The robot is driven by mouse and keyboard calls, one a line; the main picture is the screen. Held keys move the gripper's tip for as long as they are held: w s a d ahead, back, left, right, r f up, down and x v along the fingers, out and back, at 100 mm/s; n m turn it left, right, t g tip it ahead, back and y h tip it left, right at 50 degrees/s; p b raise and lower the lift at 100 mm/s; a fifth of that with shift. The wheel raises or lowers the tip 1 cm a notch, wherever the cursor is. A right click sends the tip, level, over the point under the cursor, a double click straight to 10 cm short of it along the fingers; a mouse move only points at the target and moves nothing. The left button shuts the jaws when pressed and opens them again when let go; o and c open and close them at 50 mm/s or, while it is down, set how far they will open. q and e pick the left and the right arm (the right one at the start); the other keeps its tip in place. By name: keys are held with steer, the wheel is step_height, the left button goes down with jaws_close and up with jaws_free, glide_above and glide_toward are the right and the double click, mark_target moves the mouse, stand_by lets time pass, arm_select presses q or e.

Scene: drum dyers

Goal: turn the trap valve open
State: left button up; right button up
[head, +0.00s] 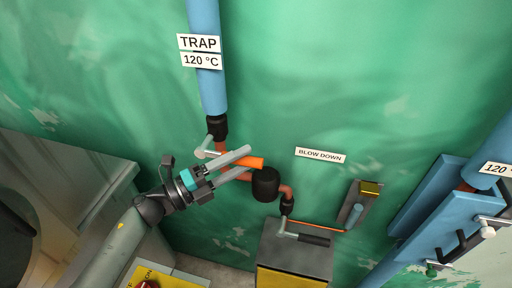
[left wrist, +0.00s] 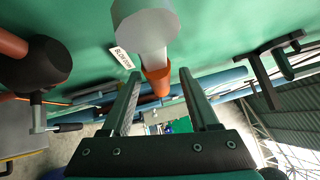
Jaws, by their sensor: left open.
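The trap valve sits under the blue pipe labelled TRAP. Its pale hub (head: 203,153) and lever with an orange grip (head: 255,163) point right and slightly down. In the left wrist view, the grey hub (left wrist: 145,22) is above and the orange grip (left wrist: 157,84) hangs down between the fingers. My left gripper (head: 248,162) is open, its two fingers on either side of the orange grip. A gap shows on each side in the left wrist view, so it is not clamped. My right gripper is not in view.
A black round fitting (head: 265,184) is close to the right of the fingertips. Below it is a second valve with a black-gripped lever (head: 314,240), near the BLOW DOWN label (head: 320,155). A blue frame (head: 447,225) stands at the right. The green wall (head: 330,80) is behind.

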arm_select(q)
steer(key=shift+x, duration=2.1)
steer(key=shift+c, duration=0.3)
jaws_close()
